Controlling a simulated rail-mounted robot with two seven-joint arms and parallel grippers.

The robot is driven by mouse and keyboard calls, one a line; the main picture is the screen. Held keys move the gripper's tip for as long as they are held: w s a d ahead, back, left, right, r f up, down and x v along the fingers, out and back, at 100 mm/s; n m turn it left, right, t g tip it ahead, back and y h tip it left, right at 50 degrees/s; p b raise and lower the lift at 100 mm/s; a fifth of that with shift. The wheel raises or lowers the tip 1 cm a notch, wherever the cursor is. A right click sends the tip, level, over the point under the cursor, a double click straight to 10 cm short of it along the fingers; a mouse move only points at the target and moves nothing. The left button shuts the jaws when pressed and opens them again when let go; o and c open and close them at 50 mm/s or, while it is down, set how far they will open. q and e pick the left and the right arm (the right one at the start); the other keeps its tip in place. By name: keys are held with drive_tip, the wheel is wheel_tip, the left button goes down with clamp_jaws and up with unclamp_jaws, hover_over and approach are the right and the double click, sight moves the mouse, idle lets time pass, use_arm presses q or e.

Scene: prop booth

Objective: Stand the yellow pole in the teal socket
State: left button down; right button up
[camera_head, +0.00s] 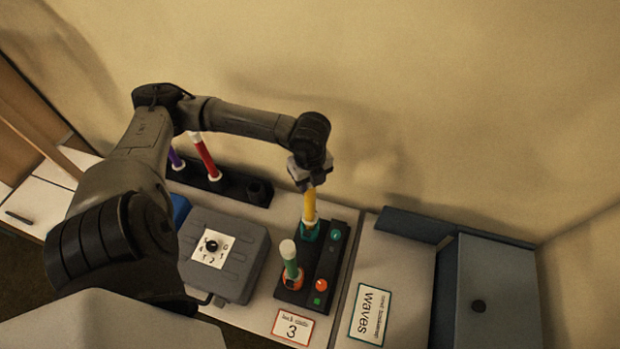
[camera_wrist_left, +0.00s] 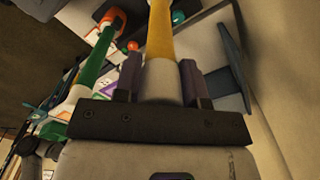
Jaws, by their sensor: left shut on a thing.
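The yellow pole (camera_head: 310,204) is upright below my left gripper (camera_head: 306,183), which is shut on its upper end. In the left wrist view the pole (camera_wrist_left: 160,35) runs away from my left gripper (camera_wrist_left: 161,85), its pale end between the two fingers. The pole's lower end is at the teal socket (camera_head: 309,233), at the back of a black base; I cannot tell how deep it sits. The socket is hidden behind the pole in the left wrist view. My right gripper is not in view.
A green pole (camera_head: 291,267) stands in an orange socket (camera_head: 292,283) on the same black base (camera_head: 328,262). A dark rack (camera_head: 232,190) holds red and purple poles behind. A grey case (camera_head: 235,285) is left, a blue-grey box (camera_head: 498,295) right.

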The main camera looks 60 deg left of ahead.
use_arm(q)
drive_tip(key=shift+f+b, duration=1)
drive_tip(key=shift+f, duration=0.25)
drive_tip(key=shift+f+b, duration=0.55)
drive_tip(key=shift+f, duration=0.1)
drive_tip(key=c, duration=0.6)
unclamp_jaws()
drive_tip(key=shift+r, duration=0.1)
wheel_tip(320, 180, up, 12)
drive_tip(key=shift+r+b, duration=0.1)
drive_tip(key=shift+b, duration=0.2)
drive_tip(key=shift+r, duration=0.75)
